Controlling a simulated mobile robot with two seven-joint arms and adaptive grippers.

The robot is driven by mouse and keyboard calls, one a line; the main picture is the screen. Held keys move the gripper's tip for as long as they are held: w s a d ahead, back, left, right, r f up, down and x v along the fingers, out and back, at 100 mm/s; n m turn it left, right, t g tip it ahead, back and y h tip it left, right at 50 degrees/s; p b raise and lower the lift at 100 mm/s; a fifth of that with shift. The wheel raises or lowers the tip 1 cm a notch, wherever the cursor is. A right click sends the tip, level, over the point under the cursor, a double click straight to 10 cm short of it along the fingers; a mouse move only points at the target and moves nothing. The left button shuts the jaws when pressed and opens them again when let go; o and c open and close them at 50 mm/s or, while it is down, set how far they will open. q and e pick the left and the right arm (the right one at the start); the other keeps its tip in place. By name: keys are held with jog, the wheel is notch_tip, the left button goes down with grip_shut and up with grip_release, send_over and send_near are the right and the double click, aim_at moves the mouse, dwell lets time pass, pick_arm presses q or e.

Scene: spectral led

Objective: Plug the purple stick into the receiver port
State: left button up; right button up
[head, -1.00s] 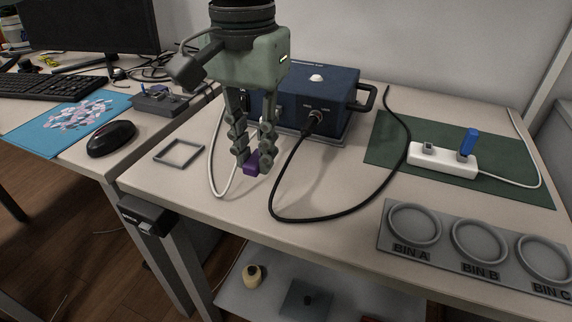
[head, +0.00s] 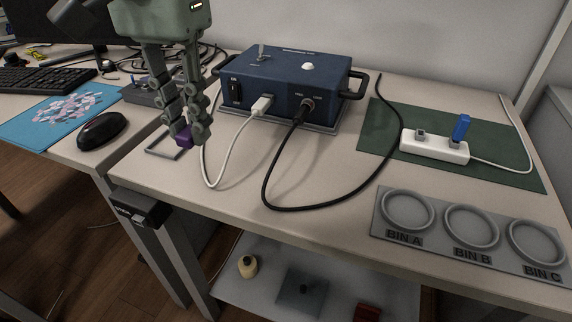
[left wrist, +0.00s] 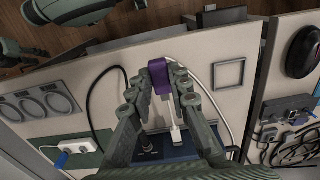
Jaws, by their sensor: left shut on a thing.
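My left gripper (head: 187,134) is shut on the purple stick (head: 184,142), held in the air above the left part of the table, over the small grey frame. In the left wrist view the purple stick (left wrist: 158,74) sits between the fingertips of the left gripper (left wrist: 159,90). A white hub (head: 434,146) on the green mat holds an upright blue stick (head: 461,128) and a small grey plug (head: 420,134). A grey device (head: 150,95) stands on the left desk. I cannot tell which slot is the receiver port.
A blue box (head: 288,84) with a white cable and a black cable (head: 264,180) stands at the back. The grey frame (head: 165,148) lies flat. A bin tray (head: 470,232) is at front right. A mouse (head: 102,131) is on the left desk. The table's front middle is clear.

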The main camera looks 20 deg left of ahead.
pick_arm(q)
send_over(283, 187)
notch_tip(283, 187, down, 7)
jog(key=shift+f, duration=0.1)
notch_tip(283, 187, down, 3)
jog(key=shift+f, duration=0.25)
pick_arm(e)
jog(key=shift+s+d+f, duration=0.1)
jog(key=shift+s+d, duration=0.05)
jog(key=shift+s, duration=0.1)
jog(key=shift+w, duration=0.1)
pick_arm(q)
jog(key=shift+f, duration=0.1)
pick_arm(e)
jog(key=shift+w+a, duration=0.35)
jog(key=shift+a, duration=0.05)
pick_arm(q)
jog(key=shift+f, duration=0.1)
pick_arm(e)
jog(key=shift+w+a+t, duration=0.1)
jog(key=shift+a+t, duration=0.1)
jog(key=shift+t, duration=0.1)
pick_arm(q)
jog(key=o, duration=0.8)
